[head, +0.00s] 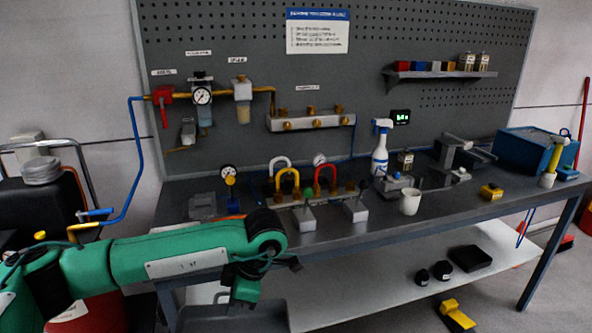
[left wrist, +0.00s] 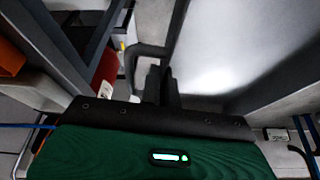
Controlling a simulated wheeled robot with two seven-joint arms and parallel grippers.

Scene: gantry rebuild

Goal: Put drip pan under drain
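A grey pan (head: 262,316), which I take for the drip pan, shows at the bottom of the head view, partly hidden by my left arm. In the left wrist view, its wide pale inside (left wrist: 235,50) fills the right, and a dark curved handle (left wrist: 140,49) stands at its side. My left gripper (left wrist: 162,84) points down at this handle, its two dark fingers close together and seemingly closed on it. In the head view, the gripper hangs below my green arm. My right gripper is not seen.
The workbench (head: 400,225) holds coloured shackles, a spray bottle (head: 380,147), a white mug (head: 409,202) and a blue crate (head: 530,150). Its lower shelf (head: 370,290) carries a black tray (head: 470,258). A bench leg (head: 548,258) stands at the right.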

